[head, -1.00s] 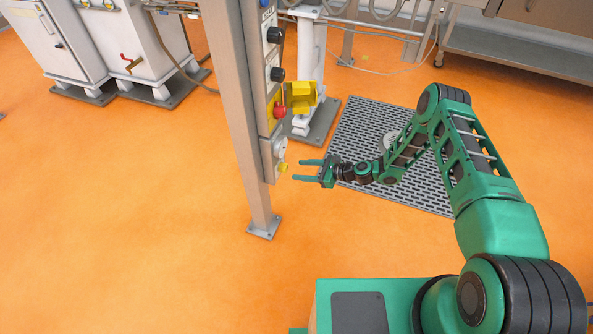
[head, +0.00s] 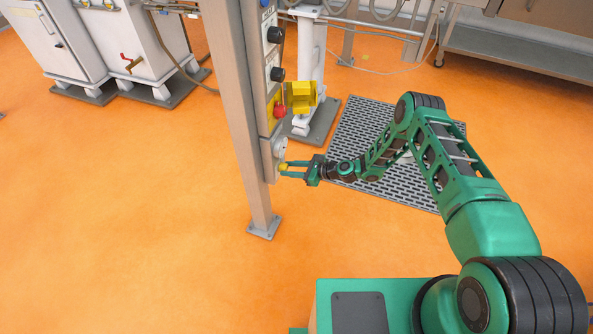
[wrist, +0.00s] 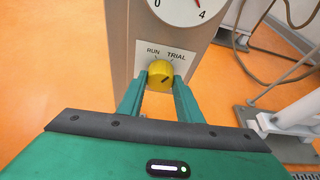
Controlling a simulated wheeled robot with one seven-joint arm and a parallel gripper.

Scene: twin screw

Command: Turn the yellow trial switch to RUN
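The yellow trial switch (wrist: 160,73) is a round knob on a pale plate lettered RUN at left and TRIAL at right. A dark mark on its face slants up to the right, towards TRIAL. In the head view the switch (head: 283,167) sits low on the grey post's panel. My gripper (wrist: 161,78) has one finger on each side of the knob, with the fingers apart. In the head view my gripper (head: 284,169) reaches the switch from the right. I cannot tell whether the fingertips touch the knob.
A round dial (wrist: 192,8) sits just above the switch plate. Higher on the panel are a red button (head: 280,111), a yellow guard (head: 302,97) and black knobs (head: 276,74). A white pedestal (wrist: 283,110) stands behind at right.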

